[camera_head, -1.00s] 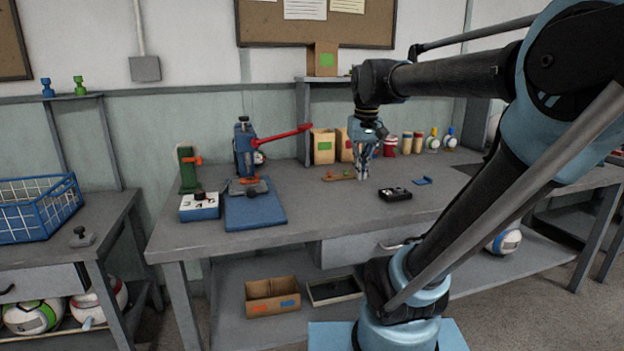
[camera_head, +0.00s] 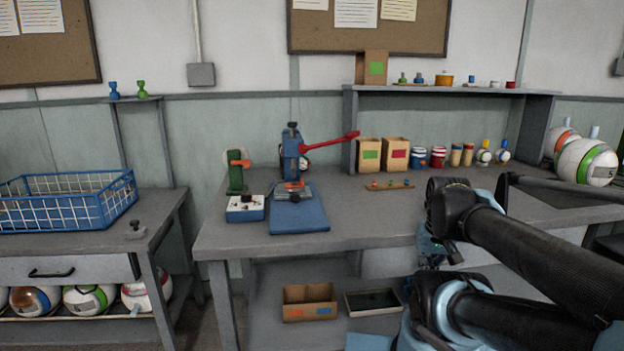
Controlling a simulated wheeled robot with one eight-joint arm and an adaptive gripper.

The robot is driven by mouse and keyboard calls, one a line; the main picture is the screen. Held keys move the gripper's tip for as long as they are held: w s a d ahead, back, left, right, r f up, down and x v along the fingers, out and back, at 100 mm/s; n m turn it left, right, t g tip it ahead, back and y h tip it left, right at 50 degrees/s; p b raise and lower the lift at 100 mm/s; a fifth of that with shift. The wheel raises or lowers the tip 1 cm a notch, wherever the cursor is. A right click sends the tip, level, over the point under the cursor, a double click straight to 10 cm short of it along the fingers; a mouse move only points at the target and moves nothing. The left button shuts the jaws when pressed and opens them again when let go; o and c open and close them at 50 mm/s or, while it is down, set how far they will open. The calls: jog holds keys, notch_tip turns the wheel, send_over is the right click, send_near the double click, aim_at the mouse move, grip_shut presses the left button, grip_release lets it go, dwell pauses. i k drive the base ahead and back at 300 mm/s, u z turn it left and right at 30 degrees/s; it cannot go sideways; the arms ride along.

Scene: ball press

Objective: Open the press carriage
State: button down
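The blue ball press (camera_head: 291,150) stands on the workbench, left of the picture's middle. Its red lever (camera_head: 328,143) sticks out to the right and slightly up. A grey carriage (camera_head: 292,193) with a dark knob and an orange part sits low on the press, over the blue base plate (camera_head: 303,216). At this size I cannot tell how far the carriage is open. My gripper (camera_head: 432,254) points down in front of the bench's front edge, well to the right of the press and apart from it. It is small and dark, and its fingers cannot be made out.
A white box (camera_head: 245,210) and a green stand (camera_head: 235,172) stand left of the press. A small tray (camera_head: 389,185) lies to its right, with cardboard boxes (camera_head: 396,153) and jars behind. The bench front between press and arm is clear. A blue basket (camera_head: 68,205) is far left.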

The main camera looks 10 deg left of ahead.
aim_at(295, 196)
jog(key=u, duration=1.15)
jog(key=k, duration=0.85)
jog(key=z, duration=0.55)
jog(key=i, duration=0.55)
